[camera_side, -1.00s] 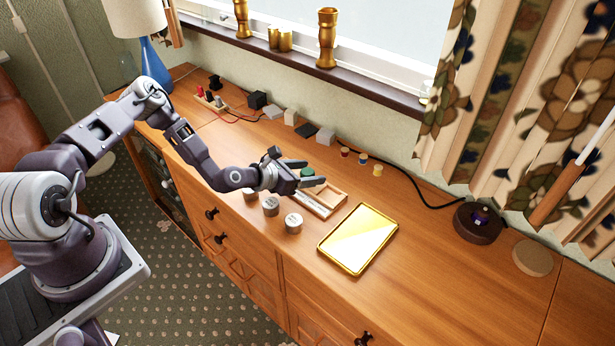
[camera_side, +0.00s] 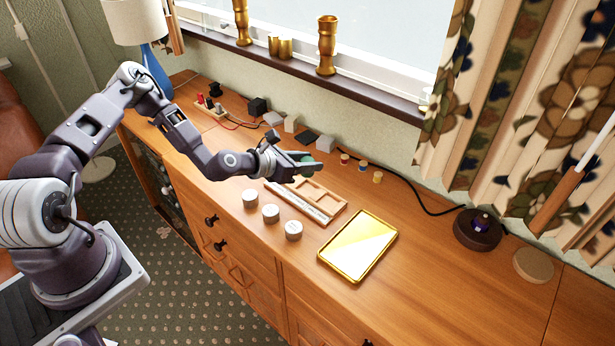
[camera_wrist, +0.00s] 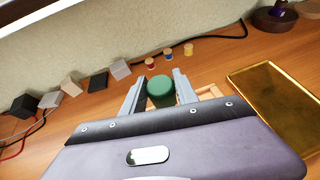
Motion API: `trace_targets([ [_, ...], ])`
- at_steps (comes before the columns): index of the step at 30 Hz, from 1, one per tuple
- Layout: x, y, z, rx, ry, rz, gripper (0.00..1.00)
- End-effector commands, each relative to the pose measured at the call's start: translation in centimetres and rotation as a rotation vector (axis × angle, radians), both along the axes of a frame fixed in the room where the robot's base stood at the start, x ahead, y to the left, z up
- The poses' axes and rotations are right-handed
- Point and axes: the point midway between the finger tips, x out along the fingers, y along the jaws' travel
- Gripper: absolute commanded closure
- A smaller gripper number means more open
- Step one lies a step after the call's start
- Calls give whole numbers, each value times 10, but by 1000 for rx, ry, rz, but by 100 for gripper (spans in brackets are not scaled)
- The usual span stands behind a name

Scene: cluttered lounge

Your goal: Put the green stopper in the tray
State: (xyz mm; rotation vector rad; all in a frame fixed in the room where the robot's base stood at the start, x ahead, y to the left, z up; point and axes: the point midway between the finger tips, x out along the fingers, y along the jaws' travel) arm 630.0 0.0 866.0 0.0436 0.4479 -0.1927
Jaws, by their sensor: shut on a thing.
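The green stopper (camera_wrist: 161,92) is between the two fingers of my gripper (camera_wrist: 158,80) in the wrist view. In the side view my gripper (camera_side: 309,166) is shut on it and holds it above the wooden compartment holder (camera_side: 325,208); the stopper is mostly hidden there by the fingers. The gold tray (camera_side: 340,276) lies flat on the cabinet top, to the right and nearer the front edge, and looks empty. In the wrist view the tray (camera_wrist: 240,80) is at the right, apart from my gripper.
Several grey-white round weights (camera_side: 270,213) stand along the front edge, left of the tray. Small colored spools (camera_side: 362,164) and grey blocks (camera_side: 291,123) stand at the back. A black cable (camera_side: 420,207) runs to a dark round base (camera_side: 477,232) at right.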

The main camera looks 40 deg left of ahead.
Motion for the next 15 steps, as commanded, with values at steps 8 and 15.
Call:
trace_targets([
  [8, 2, -28, 39, -12, -8, -6, 100],
  [15, -11, -135, 43, -38, -12, -8, 100],
])
